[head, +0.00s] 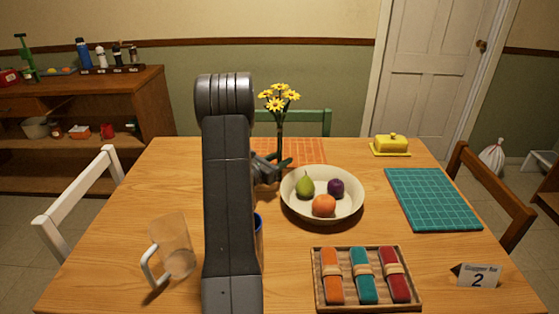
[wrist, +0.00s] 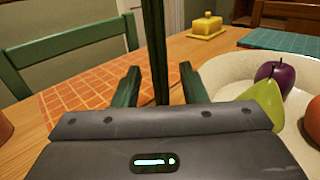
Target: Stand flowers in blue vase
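The yellow flowers (head: 279,96) stand upright on a dark green stem, beyond my arm and left of the fruit bowl. In the wrist view the stem (wrist: 157,50) rises between my two fingers. My gripper (wrist: 158,82) is open around the stem, with a gap on each side; in the head view it is low over the table (head: 284,162). The stem's lower end is hidden by the gripper. A blue rim (head: 259,221), perhaps the blue vase, shows just right of my arm; the rest of it is hidden behind the arm.
A cream bowl (head: 345,215) with fruit stands right of the gripper. A clear mug (head: 176,247) is left of my arm. A tray (head: 318,299) of napkin rolls lies in front. An orange mat (head: 306,150), yellow butter dish (head: 391,144) and teal mat (head: 433,198) lie farther off.

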